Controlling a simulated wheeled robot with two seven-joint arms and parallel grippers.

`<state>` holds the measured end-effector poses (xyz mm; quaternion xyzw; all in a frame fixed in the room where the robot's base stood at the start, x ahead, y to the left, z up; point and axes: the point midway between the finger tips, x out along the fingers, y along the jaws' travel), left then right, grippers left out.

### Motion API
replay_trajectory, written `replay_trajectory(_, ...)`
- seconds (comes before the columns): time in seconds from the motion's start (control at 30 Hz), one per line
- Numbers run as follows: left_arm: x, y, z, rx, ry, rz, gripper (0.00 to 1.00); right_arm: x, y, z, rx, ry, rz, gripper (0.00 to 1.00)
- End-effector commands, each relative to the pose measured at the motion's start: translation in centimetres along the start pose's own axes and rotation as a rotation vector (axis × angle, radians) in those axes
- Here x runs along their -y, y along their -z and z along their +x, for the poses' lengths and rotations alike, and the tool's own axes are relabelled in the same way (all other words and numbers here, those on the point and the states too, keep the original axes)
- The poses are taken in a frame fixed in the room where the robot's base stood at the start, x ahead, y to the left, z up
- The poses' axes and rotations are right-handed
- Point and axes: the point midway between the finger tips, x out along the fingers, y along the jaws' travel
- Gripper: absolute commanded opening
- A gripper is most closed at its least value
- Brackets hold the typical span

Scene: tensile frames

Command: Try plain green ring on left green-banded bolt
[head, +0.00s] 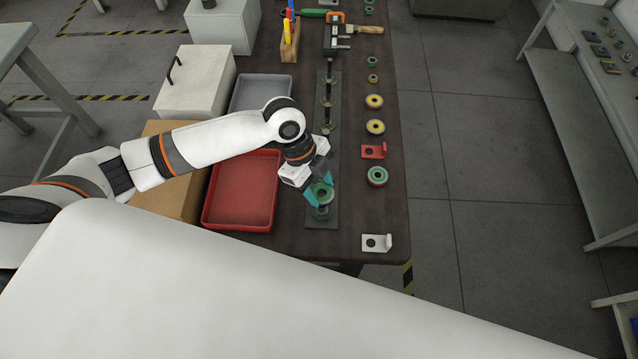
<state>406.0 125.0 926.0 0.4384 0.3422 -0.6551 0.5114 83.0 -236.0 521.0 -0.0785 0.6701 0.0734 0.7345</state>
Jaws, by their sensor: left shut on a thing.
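My left gripper (320,188) comes in from the left and is shut on a green ring (324,195), with teal fingertips on either side of it. The ring is held at the near end of a dark plate (331,222) with a row of upright bolts. A bolt base (321,212) shows just below the ring; I cannot tell whether the ring is around this bolt or above it. Its green band cannot be made out. More bolts stand farther along the plate, one near its middle (326,126). My right gripper is not in view.
On the right lie a green-rimmed ring (377,176), two yellow rings (374,101) (376,127), a red bracket (373,151) and a white bracket (377,243). A red tray (206,214) and a grey tray (262,77) are left of the plate. A clamp (336,38) stands at the far end.

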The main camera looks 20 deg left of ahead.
Motion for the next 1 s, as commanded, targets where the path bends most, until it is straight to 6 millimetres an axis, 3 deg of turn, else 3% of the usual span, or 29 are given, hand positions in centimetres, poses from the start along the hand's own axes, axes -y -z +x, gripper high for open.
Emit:
replay_trajectory(0.1, 0.0, 0.1, 0.1, -0.002, 0.002, -0.001, 0.20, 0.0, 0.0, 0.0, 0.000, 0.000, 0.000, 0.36)
replay_trajectory(0.13, 0.1, 0.1, 0.1, -0.002, 0.002, -0.001, 0.52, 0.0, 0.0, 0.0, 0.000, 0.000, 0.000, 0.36)
replay_trajectory(0.27, 0.0, 0.1, 0.1, -0.001, 0.001, -0.001, 0.73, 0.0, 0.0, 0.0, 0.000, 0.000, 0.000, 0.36)
replay_trajectory(0.67, -0.1, 0.1, -0.9, 0.000, -0.002, -0.001, 0.73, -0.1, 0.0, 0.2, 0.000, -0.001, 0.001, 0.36)
replay_trajectory(1.0, -0.1, 0.2, -7.6, -0.003, -0.004, 0.000, 0.73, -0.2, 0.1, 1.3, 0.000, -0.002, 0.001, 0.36)
